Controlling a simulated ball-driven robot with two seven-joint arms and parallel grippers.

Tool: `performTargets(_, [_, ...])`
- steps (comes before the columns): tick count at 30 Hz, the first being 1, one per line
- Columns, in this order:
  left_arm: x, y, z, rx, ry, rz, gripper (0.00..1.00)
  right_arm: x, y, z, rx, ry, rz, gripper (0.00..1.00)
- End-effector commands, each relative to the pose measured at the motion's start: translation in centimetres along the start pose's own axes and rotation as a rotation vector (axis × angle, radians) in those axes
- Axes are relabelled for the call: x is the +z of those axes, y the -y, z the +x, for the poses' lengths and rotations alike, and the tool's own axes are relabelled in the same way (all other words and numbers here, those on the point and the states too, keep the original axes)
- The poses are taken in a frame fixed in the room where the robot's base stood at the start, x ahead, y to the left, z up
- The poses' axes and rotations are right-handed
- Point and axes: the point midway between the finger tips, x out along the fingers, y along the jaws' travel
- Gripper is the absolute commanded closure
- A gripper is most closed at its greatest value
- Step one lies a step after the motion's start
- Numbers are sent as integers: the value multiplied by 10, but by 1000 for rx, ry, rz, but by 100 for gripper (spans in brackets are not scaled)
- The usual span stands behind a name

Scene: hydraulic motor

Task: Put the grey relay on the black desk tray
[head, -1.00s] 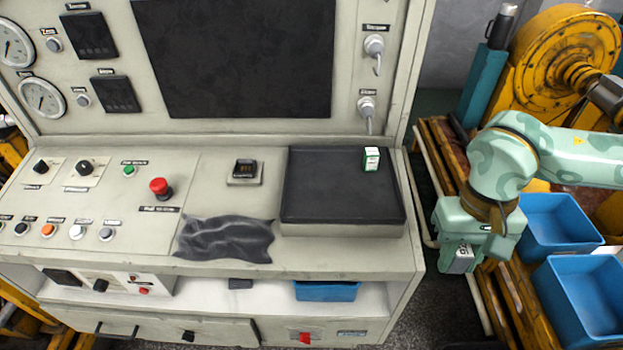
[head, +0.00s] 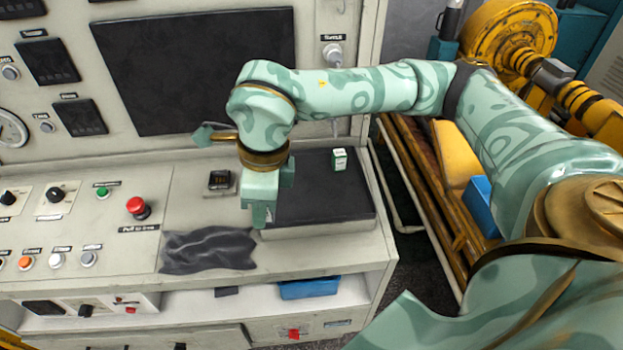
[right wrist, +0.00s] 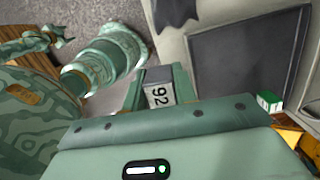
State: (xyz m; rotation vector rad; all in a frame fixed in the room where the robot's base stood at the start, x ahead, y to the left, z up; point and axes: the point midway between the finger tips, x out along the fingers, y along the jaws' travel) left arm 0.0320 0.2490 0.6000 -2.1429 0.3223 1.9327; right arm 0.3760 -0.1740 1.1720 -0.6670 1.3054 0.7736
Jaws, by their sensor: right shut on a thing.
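The grey relay (right wrist: 160,93) is a small grey block with a white label reading 92. It shows between the fingers of my right gripper (right wrist: 158,90) in the right wrist view. In the head view my right gripper (head: 262,212) points down at the left front edge of the black desk tray (head: 310,200), and the relay cannot be made out there. The tray is a flat dark square on the console top, and it also shows in the right wrist view (right wrist: 245,55). My left gripper is not in view.
A small green and white box (head: 339,159) stands on the back right of the tray. A crumpled black cloth (head: 208,250) lies left of the tray. A red stop button (head: 137,206) and a small square device (head: 219,181) are further left. The tray's middle is bare.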

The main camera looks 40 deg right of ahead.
Motion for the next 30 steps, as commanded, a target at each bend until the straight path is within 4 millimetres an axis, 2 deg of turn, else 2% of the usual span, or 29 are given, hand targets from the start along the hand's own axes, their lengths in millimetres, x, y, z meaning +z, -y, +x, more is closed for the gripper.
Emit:
performTargets(3, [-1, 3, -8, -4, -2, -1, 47, 7, 0, -12, -48, 0, 317, 95])
performTargets(6, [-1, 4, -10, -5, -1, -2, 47, 10, 0, -17, -78, -1, 521, 95])
performTargets(9, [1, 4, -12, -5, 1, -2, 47, 11, 2, -20, -96, -2, 643, 95])
performTargets(11, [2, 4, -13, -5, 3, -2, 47, 10, 7, -19, -101, -3, 682, 95])
performTargets(14, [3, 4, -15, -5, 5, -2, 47, 3, 24, -12, -104, -6, 705, 95])
performTargets(21, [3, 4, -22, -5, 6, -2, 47, -23, 90, 16, -103, -7, 704, 95])
performTargets(25, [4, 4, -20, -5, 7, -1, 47, -33, 111, 45, -101, -8, 699, 95])
performTargets(30, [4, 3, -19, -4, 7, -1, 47, -39, 126, 62, -103, -4, 695, 95])
